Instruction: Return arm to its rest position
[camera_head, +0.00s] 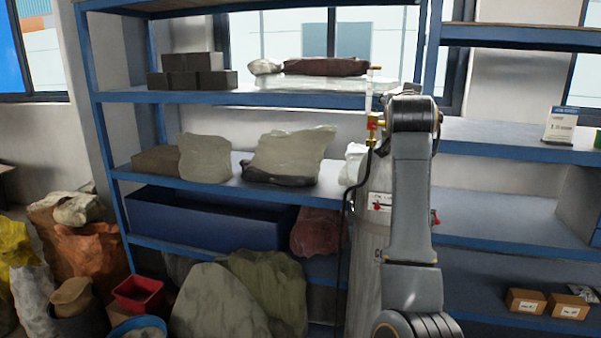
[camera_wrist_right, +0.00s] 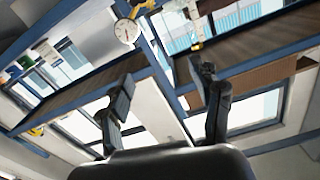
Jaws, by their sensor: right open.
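My grey arm (camera_head: 411,200) rises from the bottom of the head view, right of centre, in front of the blue shelving. It bends at a dark rounded joint near the top, and no gripper fingers show in that view. In the right wrist view my right gripper (camera_wrist_right: 163,72) has its two dark fingers spread wide apart, with nothing between them. Beyond the fingers are shelf undersides and windows. My left gripper is in neither view.
A grey gas cylinder (camera_head: 368,265) with a brass valve (camera_head: 374,122) stands close beside my arm. A round gauge (camera_wrist_right: 126,31) shows beyond the fingers. Blue shelves (camera_head: 240,99) hold bags and dark blocks (camera_head: 188,62). Sacks and a red bucket (camera_head: 138,293) crowd the lower left.

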